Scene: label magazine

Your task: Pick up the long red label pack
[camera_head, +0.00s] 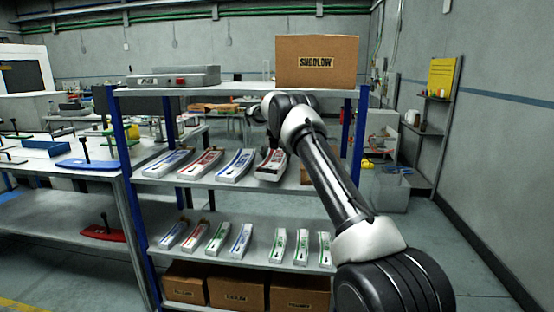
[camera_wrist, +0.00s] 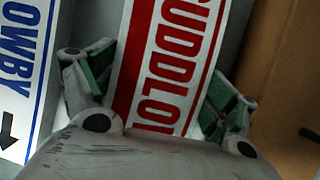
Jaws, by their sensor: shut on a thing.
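A long white-and-red label pack (camera_head: 271,165) is at the right of the upper label shelf, partly hidden by my arm in the head view. In the wrist view the pack (camera_wrist: 170,60) lies between my fingers, its red lettering facing the camera. My gripper (camera_wrist: 156,92) is shut on it, one finger at each side. I cannot tell whether the pack is clear of the shelf. A second long red pack (camera_head: 201,163) lies further left on the same shelf, between two blue packs.
Blue packs (camera_head: 236,165) (camera_head: 167,163) lie left of the held one; a blue pack edge (camera_wrist: 22,75) shows in the wrist view. A brown box (camera_wrist: 285,75) is close on the right. The top shelf (camera_head: 240,89) carries a carton (camera_head: 316,62). Short packs fill the lower shelf (camera_head: 260,258).

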